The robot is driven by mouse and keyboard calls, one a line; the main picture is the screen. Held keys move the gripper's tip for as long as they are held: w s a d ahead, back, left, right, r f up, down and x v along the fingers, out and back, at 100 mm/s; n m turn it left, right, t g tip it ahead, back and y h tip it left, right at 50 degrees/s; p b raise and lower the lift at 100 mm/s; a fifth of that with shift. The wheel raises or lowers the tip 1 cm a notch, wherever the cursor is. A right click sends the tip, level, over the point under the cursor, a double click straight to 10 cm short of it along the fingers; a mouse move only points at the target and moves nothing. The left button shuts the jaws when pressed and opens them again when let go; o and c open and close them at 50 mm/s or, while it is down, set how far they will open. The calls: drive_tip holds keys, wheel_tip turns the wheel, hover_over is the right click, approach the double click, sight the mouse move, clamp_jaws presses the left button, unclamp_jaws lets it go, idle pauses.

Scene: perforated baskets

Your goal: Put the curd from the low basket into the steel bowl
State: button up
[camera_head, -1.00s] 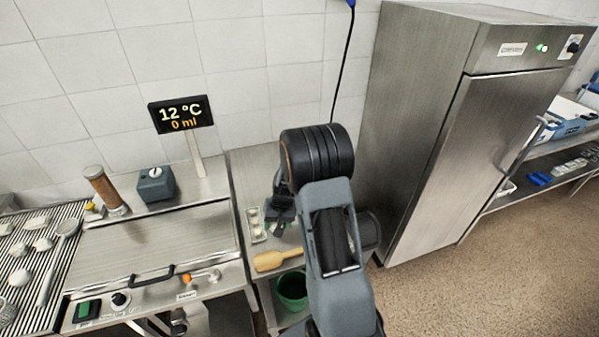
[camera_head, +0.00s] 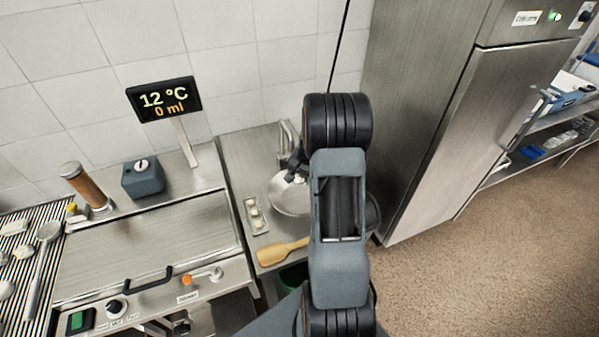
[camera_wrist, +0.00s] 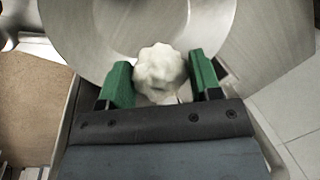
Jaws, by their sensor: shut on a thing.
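A lumpy white curd (camera_wrist: 160,66) is between the green fingers of my gripper (camera_wrist: 158,78) in the wrist view. The gripper is shut on it. The steel bowl (camera_wrist: 85,38) fills much of the upper wrist view, behind the curd. In the head view the steel bowl (camera_head: 288,203) stands on the steel counter, partly hidden by my arm. My gripper (camera_head: 297,178) is at the bowl's far side there, apparently above it. I cannot tell its exact height. I cannot make out the low basket.
A wooden scoop (camera_head: 283,251) and a small tray of pale round pieces (camera_head: 257,215) lie left of and in front of the bowl. A tall steel cabinet (camera_head: 430,130) stands at right.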

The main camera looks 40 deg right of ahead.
drive_tip(key=b, duration=0.4)
hover_over(300, 199)
drive_tip(key=shift+s+d+x, duration=0.15)
drive_tip(key=shift+s+x, duration=0.05)
drive_tip(key=shift+x, duration=0.85)
drive_tip(key=shift+s+d+x, duration=0.1)
drive_tip(key=shift+s+x, duration=0.15)
drive_tip(key=shift+x, duration=0.8)
drive_tip(key=shift+s+d+x, duration=0.15)
drive_tip(key=shift+s+x, duration=0.05)
drive_tip(key=shift+x, duration=0.85)
drive_tip(key=shift+f, duration=0.15)
drive_tip(key=o, duration=1)
drive_tip(key=shift+p, duration=0.3)
drive_tip(key=p+v, duration=0.1)
drive_tip(key=v, duration=0.1)
drive_tip(key=p+v, duration=0.2)
drive_tip(key=w+p+v, duration=0.1)
drive_tip(key=v, duration=0.2)
drive_tip(key=shift+w+a, duration=0.1)
drive_tip(key=shift+a, duration=0.3)
